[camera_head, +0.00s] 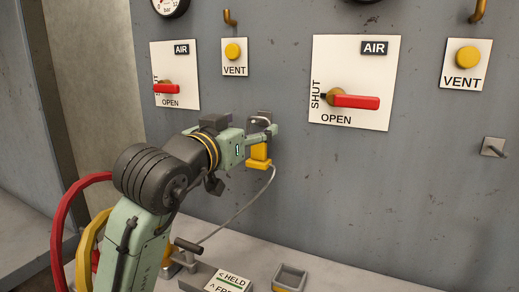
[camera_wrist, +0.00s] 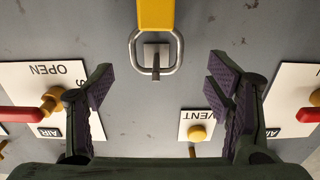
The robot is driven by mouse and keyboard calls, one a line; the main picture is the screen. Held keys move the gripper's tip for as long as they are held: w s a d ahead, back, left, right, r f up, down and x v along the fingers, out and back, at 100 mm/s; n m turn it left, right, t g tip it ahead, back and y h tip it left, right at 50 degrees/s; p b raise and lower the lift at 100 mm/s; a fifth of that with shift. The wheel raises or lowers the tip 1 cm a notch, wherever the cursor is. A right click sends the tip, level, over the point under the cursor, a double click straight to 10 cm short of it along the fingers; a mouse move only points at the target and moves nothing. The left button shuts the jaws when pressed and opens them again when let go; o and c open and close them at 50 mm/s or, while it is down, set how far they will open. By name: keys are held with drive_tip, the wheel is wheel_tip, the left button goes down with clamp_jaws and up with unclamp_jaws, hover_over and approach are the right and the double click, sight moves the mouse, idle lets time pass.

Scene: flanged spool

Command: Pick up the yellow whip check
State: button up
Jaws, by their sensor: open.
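The yellow whip check (camera_head: 258,158) hangs against the grey panel, partly hidden behind my gripper. In the wrist view, which shows the panel upside down, its yellow body (camera_wrist: 156,14) is cut off by the top edge. A metal loop (camera_wrist: 178,52) on its end hangs around a small peg (camera_wrist: 155,60) on a square plate. A grey cable (camera_head: 258,196) runs from its lower end down toward the bench. My gripper (camera_head: 264,130) is in front of the panel at the whip check. In the wrist view my gripper (camera_wrist: 162,84) is open and empty, its fingers on either side of the loop, apart from it.
AIR plates with red valve handles (camera_head: 356,102) flank the area, with yellow VENT buttons (camera_head: 233,51) above. An empty peg (camera_head: 494,147) is at the right. On the bench are a labelled block (camera_head: 228,282), a small open box (camera_head: 290,277) and a fitting with a dark handle (camera_head: 188,246).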

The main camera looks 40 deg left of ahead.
sight(259, 120)
drive_tip(key=x, duration=0.2)
drive_tip(key=p+x, duration=0.1)
drive_tip(key=x, duration=0.1)
drive_tip(key=shift+w+d+r, duration=0.15)
drive_tip(key=shift+w, duration=0.15)
drive_tip(key=c, duration=1.5)
